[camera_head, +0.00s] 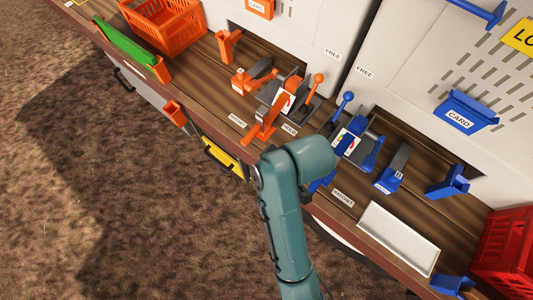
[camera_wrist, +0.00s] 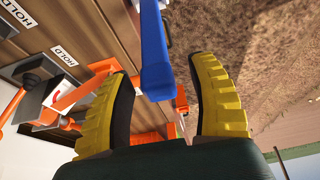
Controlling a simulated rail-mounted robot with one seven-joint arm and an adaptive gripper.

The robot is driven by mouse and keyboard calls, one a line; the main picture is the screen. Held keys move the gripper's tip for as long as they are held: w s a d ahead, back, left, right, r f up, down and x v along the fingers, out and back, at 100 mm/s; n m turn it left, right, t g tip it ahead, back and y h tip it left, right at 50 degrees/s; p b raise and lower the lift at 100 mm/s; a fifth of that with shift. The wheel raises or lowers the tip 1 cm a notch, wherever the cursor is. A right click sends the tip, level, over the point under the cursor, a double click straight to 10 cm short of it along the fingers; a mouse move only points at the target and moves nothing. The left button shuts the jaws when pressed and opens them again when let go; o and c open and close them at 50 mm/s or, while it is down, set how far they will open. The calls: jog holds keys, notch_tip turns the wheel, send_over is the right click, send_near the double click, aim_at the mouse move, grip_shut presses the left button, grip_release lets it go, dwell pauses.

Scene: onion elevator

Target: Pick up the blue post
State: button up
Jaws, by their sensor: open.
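The blue post (camera_wrist: 156,48) stands out as a long blue bar in the wrist view, its near end between the fingers. My gripper (camera_wrist: 161,70) is open, with one yellow finger on each side of the bar. Gaps show on both sides, and the bar is not gripped. In the head view my gripper is hidden behind my green arm. A blue piece (camera_head: 319,184) shows beside the arm's end there; I cannot tell if it is the same post.
An orange mechanism (camera_head: 283,97) and a blue mechanism (camera_head: 357,142) stand on the wooden bench. A white tray (camera_head: 398,238), a red crate (camera_head: 508,250) and an orange crate (camera_head: 165,22) are farther along. A blue card holder (camera_head: 465,112) hangs on the panel. Open ground lies in front.

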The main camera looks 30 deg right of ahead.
jog(key=x, duration=0.5)
jog(key=shift+s+d+f, duration=0.15)
jog(key=shift+f, duration=0.1)
grip_shut()
